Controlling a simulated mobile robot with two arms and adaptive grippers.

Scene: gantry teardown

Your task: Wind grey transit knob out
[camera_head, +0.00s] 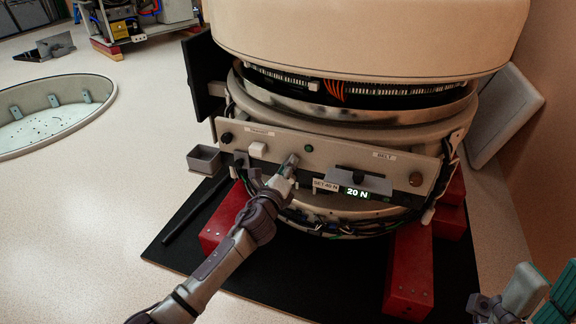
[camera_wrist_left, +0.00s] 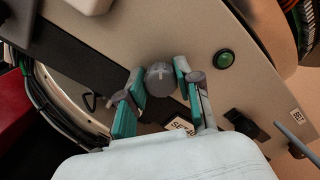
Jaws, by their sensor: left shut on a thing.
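The grey transit knob (camera_wrist_left: 160,78) is a short round knob with a pale mark on its face, on the beige front panel (camera_wrist_left: 205,35). In the left wrist view the teal-padded fingers of my left gripper (camera_wrist_left: 160,87) stand on either side of it, closed on it. In the head view my left gripper (camera_head: 287,170) reaches the middle of the panel (camera_head: 325,160) and hides the knob. Part of my right gripper (camera_head: 528,293) shows at the bottom right corner, away from the panel; its fingers are not clear enough to judge.
A green button (camera_head: 309,148) and a white switch (camera_head: 258,149) are close by. Red blocks (camera_head: 410,275) support the machine on a black mat (camera_head: 300,285).

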